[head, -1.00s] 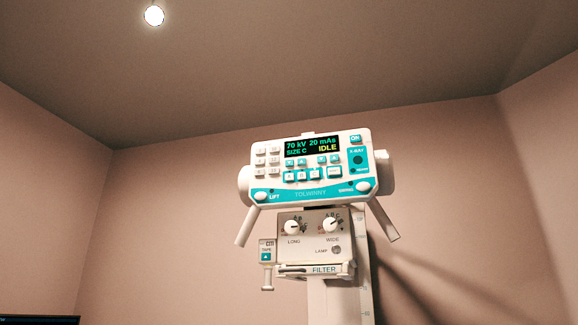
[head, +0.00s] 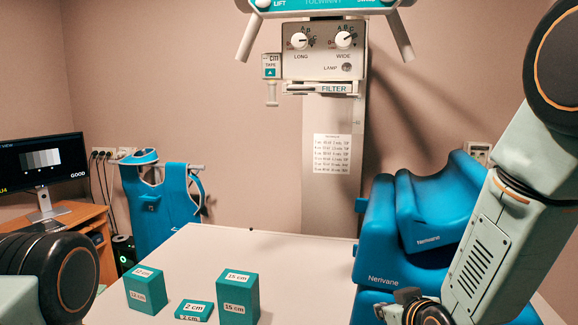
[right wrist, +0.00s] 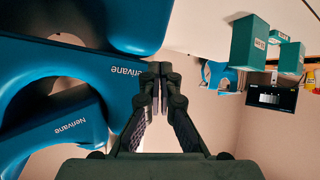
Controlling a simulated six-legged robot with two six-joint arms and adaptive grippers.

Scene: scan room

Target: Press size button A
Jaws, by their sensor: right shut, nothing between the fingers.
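Only the lower teal edge of the control panel (head: 325,5) shows, cut off by the top of the head view; its buttons, size button A among them, are out of view. Below it is the collimator box (head: 323,58) with LONG and WIDE knobs and a lamp button. My right gripper (head: 392,309) is low at the right in the head view, far below the panel. In the right wrist view its fingers (right wrist: 157,70) are shut together with nothing between them. My left gripper is not in view; only part of my left arm shows.
A white table (head: 275,255) bears teal blocks (head: 238,295). Blue Nerivane cushions (head: 395,235) stand beside my right arm. A monitor (head: 42,165) on a desk, a hanging blue apron (head: 160,210) and a white column (head: 330,195) stand behind.

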